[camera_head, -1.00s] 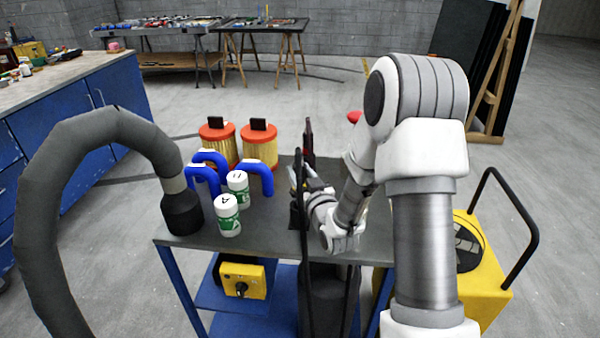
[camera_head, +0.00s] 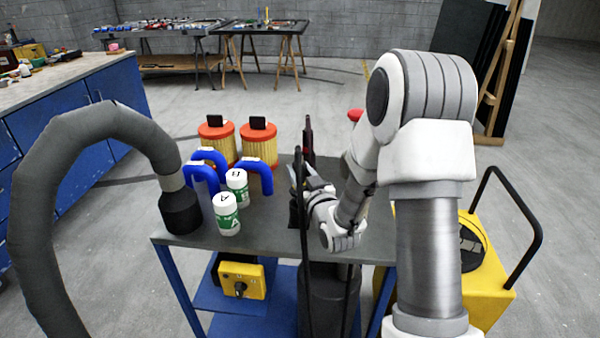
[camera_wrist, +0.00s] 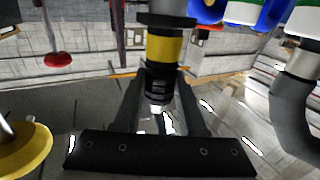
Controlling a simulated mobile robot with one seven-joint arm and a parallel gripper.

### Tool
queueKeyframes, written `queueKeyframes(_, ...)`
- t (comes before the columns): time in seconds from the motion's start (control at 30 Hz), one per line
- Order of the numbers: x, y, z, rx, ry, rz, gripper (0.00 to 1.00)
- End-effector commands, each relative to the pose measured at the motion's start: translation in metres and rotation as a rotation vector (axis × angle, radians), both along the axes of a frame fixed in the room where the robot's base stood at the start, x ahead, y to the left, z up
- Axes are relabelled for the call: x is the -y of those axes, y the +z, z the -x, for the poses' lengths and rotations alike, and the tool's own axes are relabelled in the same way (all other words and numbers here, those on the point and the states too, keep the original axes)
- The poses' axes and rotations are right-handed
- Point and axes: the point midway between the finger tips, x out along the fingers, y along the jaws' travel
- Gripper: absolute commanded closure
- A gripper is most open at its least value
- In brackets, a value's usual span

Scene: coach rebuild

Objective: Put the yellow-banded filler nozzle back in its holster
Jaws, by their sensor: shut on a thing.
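The filler nozzle (camera_wrist: 165,47) is black with a yellow band. In the wrist view it stands between the two fingers of my gripper (camera_wrist: 162,78), which is shut on its dark lower part. Above the band, a grey collar (camera_wrist: 166,17) meets the nozzle at the picture's top edge; I cannot tell whether this is the holster. In the head view my gripper (camera_head: 303,182) is over the middle of the cart top, beside a dark upright post. There the yellow band is hidden and the holster cannot be clearly made out.
On the grey cart top (camera_head: 258,228), left of my gripper, stand two white bottles (camera_head: 227,214), blue handles (camera_head: 255,165) and two orange-capped filters (camera_head: 258,143). A thick grey hose (camera_head: 95,120) arches at the left. A yellow wheeled unit (camera_head: 490,290) stands at the right.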

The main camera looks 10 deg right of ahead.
Motion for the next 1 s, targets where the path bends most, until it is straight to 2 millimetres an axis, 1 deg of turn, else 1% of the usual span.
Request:
queueKeyframes(0.07, 0.000, -0.003, 0.000, 0.002, 0.000, 0.000, 1.00)
queueKeyframes(0.6, 0.000, -0.003, 0.000, 0.002, 0.000, 0.000, 1.00)
queueKeyframes(1.0, 0.000, -0.016, 0.000, 0.003, 0.000, 0.000, 1.00)
